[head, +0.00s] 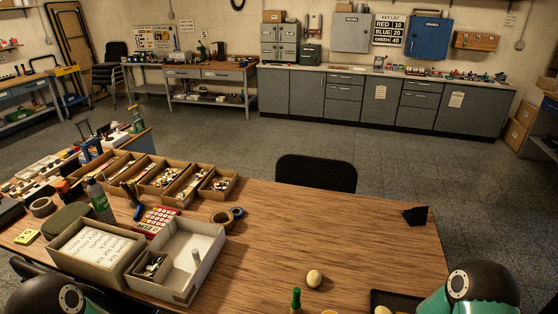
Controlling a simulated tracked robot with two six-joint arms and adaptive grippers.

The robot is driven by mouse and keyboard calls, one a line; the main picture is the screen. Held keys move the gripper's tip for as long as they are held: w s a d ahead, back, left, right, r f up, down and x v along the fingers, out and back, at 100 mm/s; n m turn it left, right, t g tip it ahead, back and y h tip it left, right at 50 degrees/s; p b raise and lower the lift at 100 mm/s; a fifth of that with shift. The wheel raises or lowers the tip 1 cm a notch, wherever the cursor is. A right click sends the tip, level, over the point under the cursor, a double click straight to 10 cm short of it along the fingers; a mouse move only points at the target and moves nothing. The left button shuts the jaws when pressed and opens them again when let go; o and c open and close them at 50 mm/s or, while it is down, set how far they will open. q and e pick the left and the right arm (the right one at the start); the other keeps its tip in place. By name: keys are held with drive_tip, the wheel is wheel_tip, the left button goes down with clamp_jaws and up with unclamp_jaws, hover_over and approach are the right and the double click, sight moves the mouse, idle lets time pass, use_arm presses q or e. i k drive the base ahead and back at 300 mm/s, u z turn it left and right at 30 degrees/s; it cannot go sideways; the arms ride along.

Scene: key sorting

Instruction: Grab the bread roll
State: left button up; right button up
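A small pale, rounded thing (314,278) lies on the wooden table (340,240) near its front edge, right of centre. It may be the bread roll, but it is too small to tell for sure. Another pale rounded thing (383,310) is partly cut off at the bottom edge, by a dark tray (388,296). Parts of my arms show at the bottom left and bottom right corners. Neither gripper is in view, so I cannot see what they hold.
A green-topped bottle (296,299) stands just left of the pale rounded thing. A black wedge-like object (415,215) sits at the far right. The table's middle is clear. A black chair (316,172) stands behind.

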sight(314, 278)
drive_tip(key=u, duration=1.6)
drive_tip(key=i, duration=0.15)
drive_tip(key=z, duration=3.3)
drive_tip(key=k, duration=0.7)
drive_tip(key=u, duration=3.55)
drive_tip(key=k, duration=0.1)
drive_tip(key=z, duration=1.95)
